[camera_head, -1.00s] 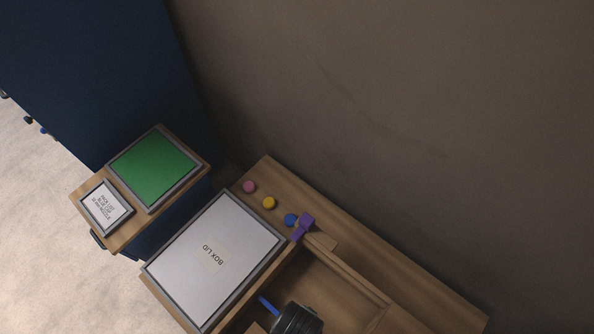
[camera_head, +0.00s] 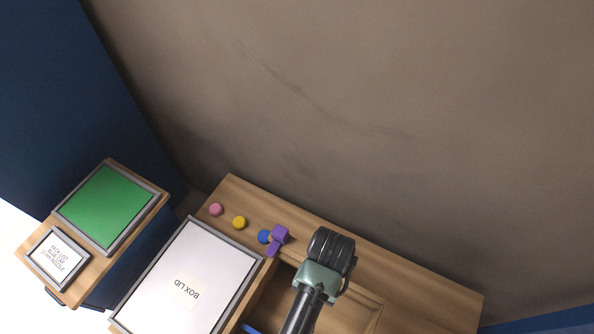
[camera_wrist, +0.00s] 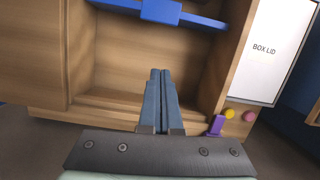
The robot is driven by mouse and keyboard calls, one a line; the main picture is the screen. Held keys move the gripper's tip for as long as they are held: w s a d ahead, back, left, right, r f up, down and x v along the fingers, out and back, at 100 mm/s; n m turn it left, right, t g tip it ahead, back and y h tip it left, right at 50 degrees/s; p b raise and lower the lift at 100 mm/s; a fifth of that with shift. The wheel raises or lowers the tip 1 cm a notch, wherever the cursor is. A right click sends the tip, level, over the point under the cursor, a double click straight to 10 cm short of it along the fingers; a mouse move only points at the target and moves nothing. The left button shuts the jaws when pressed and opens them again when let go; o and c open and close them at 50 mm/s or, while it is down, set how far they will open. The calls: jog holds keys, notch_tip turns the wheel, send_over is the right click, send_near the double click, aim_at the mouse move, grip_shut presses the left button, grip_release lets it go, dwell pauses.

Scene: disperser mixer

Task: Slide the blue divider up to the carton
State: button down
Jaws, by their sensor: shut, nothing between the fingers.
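The blue divider (camera_wrist: 165,11) shows at the top of the wrist view, as a bar with a raised block, across a wooden compartment (camera_wrist: 150,50). In the head view only a small blue piece (camera_head: 250,329) shows at the bottom edge, probably the same divider. My gripper (camera_wrist: 160,72) is shut and empty. Its fingers lie together in front of the compartment, with a gap in the picture between their tips and the divider. In the head view my arm hides the fingers. I cannot make out a carton in either view.
A white BOX LID panel (camera_head: 190,285) lies left of the compartment. A purple piece (camera_head: 278,240) and blue, yellow (camera_head: 239,222) and pink (camera_head: 216,209) buttons sit along the back ledge. A green panel (camera_head: 109,205) and a pick-list sign (camera_head: 57,259) are farther left.

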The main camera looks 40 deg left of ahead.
jog(key=shift+m, duration=0.6)
jog(key=x, duration=0.3)
jog(key=s+x, duration=0.1)
jog(key=x, duration=0.3)
jog(key=s+d+x, duration=0.1)
jog(key=x, duration=0.2)
jog(key=shift+d+r+b, duration=0.1)
jog(key=shift+d+b, duration=0.05)
jog(key=shift+b, duration=0.25)
jog(key=shift+s+d, duration=0.2)
jog(key=shift+s, duration=0.45)
